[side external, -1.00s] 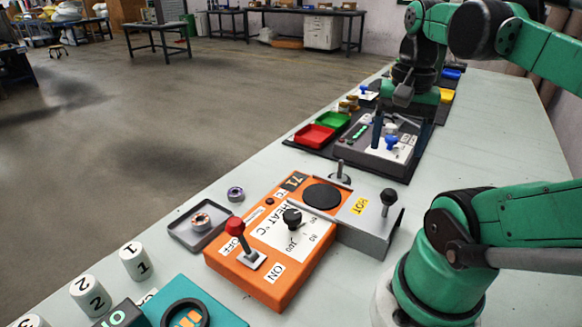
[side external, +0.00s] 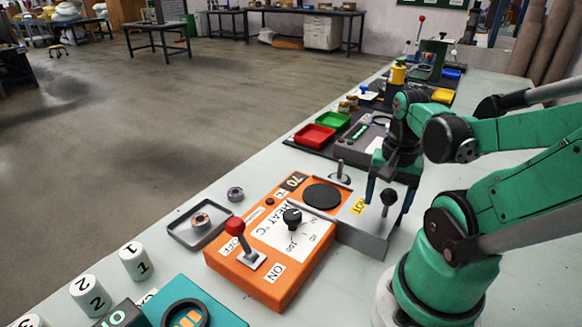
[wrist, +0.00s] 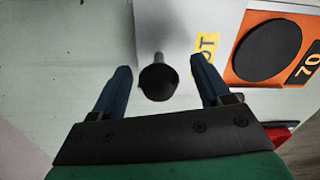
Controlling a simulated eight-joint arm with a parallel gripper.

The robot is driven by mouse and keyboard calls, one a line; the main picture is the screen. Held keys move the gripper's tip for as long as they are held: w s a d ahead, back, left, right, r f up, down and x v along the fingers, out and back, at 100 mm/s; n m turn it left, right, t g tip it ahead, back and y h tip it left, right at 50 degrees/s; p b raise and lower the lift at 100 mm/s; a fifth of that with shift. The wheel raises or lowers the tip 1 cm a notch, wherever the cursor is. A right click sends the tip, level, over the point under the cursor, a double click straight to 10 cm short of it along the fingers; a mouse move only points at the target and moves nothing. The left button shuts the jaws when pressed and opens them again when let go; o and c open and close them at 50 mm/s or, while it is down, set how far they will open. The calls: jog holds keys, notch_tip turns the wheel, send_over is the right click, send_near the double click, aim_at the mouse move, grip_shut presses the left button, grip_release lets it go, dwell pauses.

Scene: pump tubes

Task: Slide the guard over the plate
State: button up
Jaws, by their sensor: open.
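The guard (side external: 362,232) is a grey metal cover with a yellow HOT label, at the right side of the orange heater box (side external: 270,265). A black-knobbed post (side external: 389,198) stands on it. The round black plate (side external: 322,196) on the heater is uncovered, and also shows in the wrist view (wrist: 268,50). My gripper (side external: 384,192) is open above the guard, its blue fingers around the knob's height. In the wrist view my gripper (wrist: 163,84) has one finger on each side of the black knob (wrist: 159,82), with gaps on both sides. I cannot tell the exact height.
A red-tipped lever (side external: 236,228) and a black dial (side external: 292,218) stand up from the heater. A small knobbed post (side external: 340,168) stands behind the plate. A grey tray (side external: 200,225) lies to the left. Red (side external: 315,136) and green bins sit farther back.

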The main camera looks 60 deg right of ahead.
jog(key=shift+f, duration=0.8)
grip_shut()
dwell(1.0)
